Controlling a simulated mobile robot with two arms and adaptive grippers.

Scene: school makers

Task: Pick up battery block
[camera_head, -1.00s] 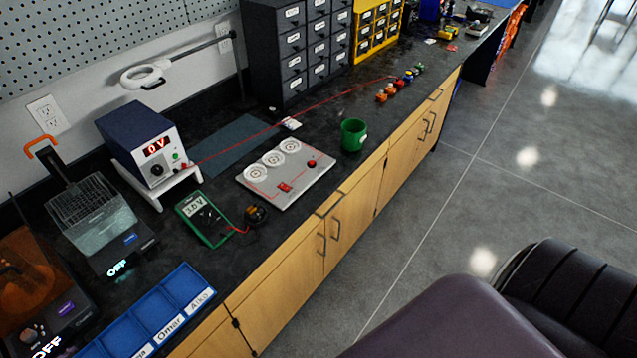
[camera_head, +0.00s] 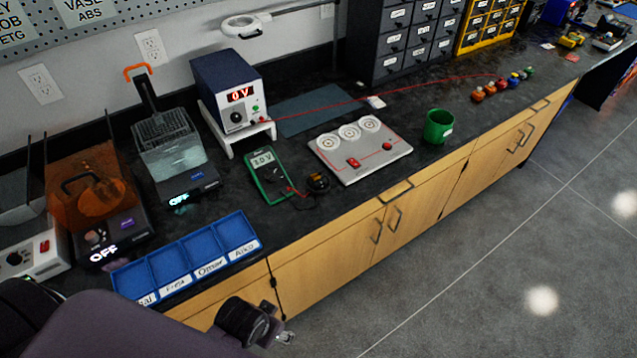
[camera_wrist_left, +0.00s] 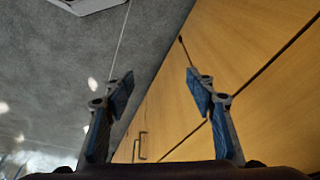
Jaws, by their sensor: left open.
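No block is clearly marked as a battery. A small dark block with orange on it (camera_head: 318,184) lies on the black worktop beside the green multimeter (camera_head: 268,176); a red lead runs to it, and I cannot tell for sure what it is. My left gripper (camera_head: 272,334) is low in front of the cabinet doors, below the counter edge and well apart from that block. In the left wrist view its two blue-padded fingers (camera_wrist_left: 160,88) stand apart with nothing between them. My right gripper is in neither view.
A blue labelled tray (camera_head: 190,259) sits at the counter's front edge. A white panel with three round dials (camera_head: 375,160), a green mug (camera_head: 438,128) and a power supply reading 0 V (camera_head: 232,92) stand nearby. A red wire crosses the worktop. The grey floor (camera_head: 480,270) is clear.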

